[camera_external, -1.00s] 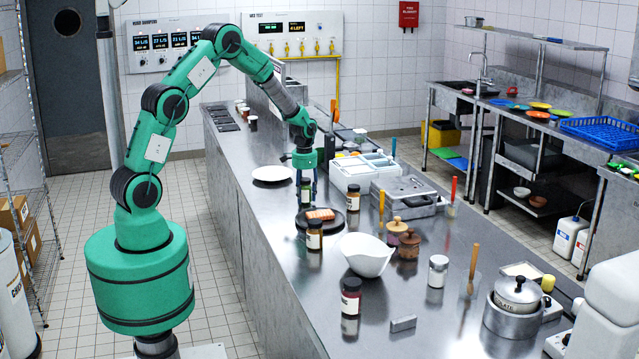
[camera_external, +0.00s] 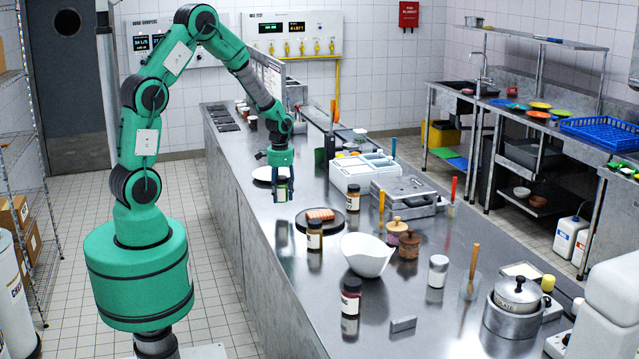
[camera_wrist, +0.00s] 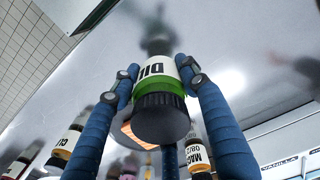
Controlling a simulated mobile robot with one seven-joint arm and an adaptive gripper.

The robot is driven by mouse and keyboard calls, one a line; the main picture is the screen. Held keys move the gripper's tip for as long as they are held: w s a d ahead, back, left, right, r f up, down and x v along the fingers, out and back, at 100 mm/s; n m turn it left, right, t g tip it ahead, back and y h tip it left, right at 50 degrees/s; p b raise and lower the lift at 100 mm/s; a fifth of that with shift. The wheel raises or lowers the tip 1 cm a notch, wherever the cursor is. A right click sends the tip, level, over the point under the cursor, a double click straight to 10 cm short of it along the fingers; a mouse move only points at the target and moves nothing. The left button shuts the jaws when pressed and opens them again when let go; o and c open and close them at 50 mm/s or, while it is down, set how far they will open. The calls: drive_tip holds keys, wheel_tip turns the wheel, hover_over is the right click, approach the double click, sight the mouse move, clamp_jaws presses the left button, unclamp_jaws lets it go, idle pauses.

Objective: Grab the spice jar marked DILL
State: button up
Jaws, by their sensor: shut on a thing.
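The spice jar (camera_wrist: 162,105) has a black lid, a green band and a white label whose visible letters read DIL. In the wrist view it sits between the blue fingers of my gripper (camera_wrist: 160,82), which are shut on its sides. The fingers partly hide the jar there.
A dark plate (camera_external: 340,227) with a salmon piece and a brown jar (camera_external: 314,237) stand close to the right. A white bowl (camera_external: 366,257), another jar (camera_external: 351,299) and a white container box (camera_external: 350,178) are farther off.

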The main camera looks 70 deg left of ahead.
drive_tip(key=shift+s+d+r, duration=0.1)
drive_tip(key=shift+s+d, duration=0.3)
drive_tip(key=shift+s, duration=0.45)
drive_tip(key=shift+s+d+r, duration=0.1)
drive_tip(key=shift+s+d, duration=0.25)
drive_tip(key=shift+s, duration=0.5)
